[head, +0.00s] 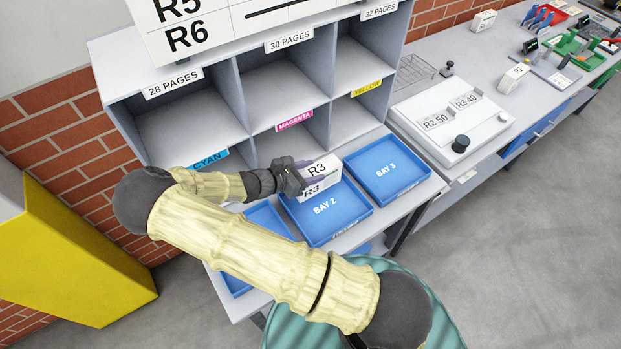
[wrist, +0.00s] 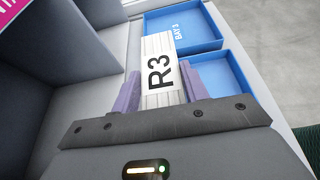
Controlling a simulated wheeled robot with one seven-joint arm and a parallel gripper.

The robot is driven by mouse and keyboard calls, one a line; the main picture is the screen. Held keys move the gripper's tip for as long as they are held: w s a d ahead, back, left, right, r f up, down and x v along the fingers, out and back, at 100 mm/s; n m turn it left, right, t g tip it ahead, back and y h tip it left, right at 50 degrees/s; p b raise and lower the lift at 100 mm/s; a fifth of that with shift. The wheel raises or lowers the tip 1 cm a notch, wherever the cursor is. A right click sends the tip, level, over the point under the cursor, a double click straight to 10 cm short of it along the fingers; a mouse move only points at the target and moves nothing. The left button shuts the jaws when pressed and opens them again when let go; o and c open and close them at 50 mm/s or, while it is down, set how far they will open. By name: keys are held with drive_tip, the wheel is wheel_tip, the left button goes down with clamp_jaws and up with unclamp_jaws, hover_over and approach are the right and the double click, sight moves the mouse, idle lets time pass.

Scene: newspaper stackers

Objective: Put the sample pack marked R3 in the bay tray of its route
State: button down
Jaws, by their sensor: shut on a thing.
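The white sample pack marked R3 (head: 319,175) is held in my gripper (head: 303,177). In the wrist view the pack (wrist: 160,75) sits between the two purple fingers (wrist: 162,92), which are shut on it. In the head view the pack is over the back part of the blue tray marked BAY 2 (head: 325,222). Whether it touches the tray cannot be told. The blue tray marked BAY 3 (head: 388,170) is to the right and looks empty. A third blue tray (head: 236,284) is at the left, mostly hidden by my arm.
Grey pigeonholes (head: 237,95) with page and colour labels stand behind the trays. A route board (head: 225,25) is partly in view above. A white device (head: 455,122) reading R2 50 and R3 40 is at the right. Other packs (head: 513,77) lie farther back.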

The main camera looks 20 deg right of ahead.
drive_tip(key=shift+f, duration=0.1)
drive_tip(key=shift+f+p, duration=0.7)
drive_tip(key=shift+f, duration=1.25)
drive_tip(key=shift+f, duration=0.15)
drive_tip(key=c, duration=0.7)
unclamp_jaws()
drive_tip(key=shift+c, duration=0.2)
